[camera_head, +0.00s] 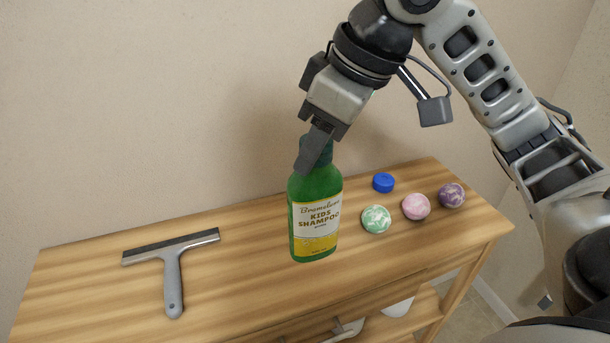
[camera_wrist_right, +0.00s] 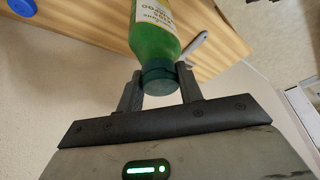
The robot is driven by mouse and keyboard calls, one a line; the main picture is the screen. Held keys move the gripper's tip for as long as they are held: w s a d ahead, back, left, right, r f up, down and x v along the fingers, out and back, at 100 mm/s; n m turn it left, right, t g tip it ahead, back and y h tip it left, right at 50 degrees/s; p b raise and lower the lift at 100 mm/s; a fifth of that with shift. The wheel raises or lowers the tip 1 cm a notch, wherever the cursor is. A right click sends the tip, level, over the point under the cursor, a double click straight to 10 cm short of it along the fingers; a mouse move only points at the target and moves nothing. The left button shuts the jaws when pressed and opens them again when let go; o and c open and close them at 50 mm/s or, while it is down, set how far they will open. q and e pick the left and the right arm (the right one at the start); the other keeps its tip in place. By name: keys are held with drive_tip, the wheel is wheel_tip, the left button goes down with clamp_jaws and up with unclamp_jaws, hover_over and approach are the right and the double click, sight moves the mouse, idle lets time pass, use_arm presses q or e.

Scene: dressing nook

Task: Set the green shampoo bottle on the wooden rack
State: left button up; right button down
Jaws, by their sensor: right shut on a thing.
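The green shampoo bottle (camera_head: 315,215), with a yellow and white label, is upright at the middle of the wooden rack (camera_head: 225,275). My right gripper (camera_head: 314,150) comes from above and is shut on its dark green cap. In the right wrist view the two fingers of my right gripper (camera_wrist_right: 160,90) stand on either side of the cap, and the bottle (camera_wrist_right: 155,40) extends away beyond them. I cannot tell whether the bottle's base touches the rack top or hangs just above it. My left gripper is not in view.
A grey squeegee (camera_head: 172,265) lies on the rack's left part. A blue cap-like disc (camera_head: 383,182) and green (camera_head: 376,218), pink (camera_head: 416,206) and purple (camera_head: 452,195) round pieces lie right of the bottle. The wall stands behind. White items (camera_head: 397,307) show on a lower shelf.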

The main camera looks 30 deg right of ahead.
drive_tip(key=w+d+f, duration=0.3)
drive_tip(key=w+f, duration=0.4)
drive_tip(key=f, duration=0.3)
drive_tip(key=shift+d, duration=0.2)
drive_tip(key=shift+s, duration=0.1)
drive_tip(key=shift+f, duration=0.2)
drive_tip(key=c, duration=0.9)
unclamp_jaws()
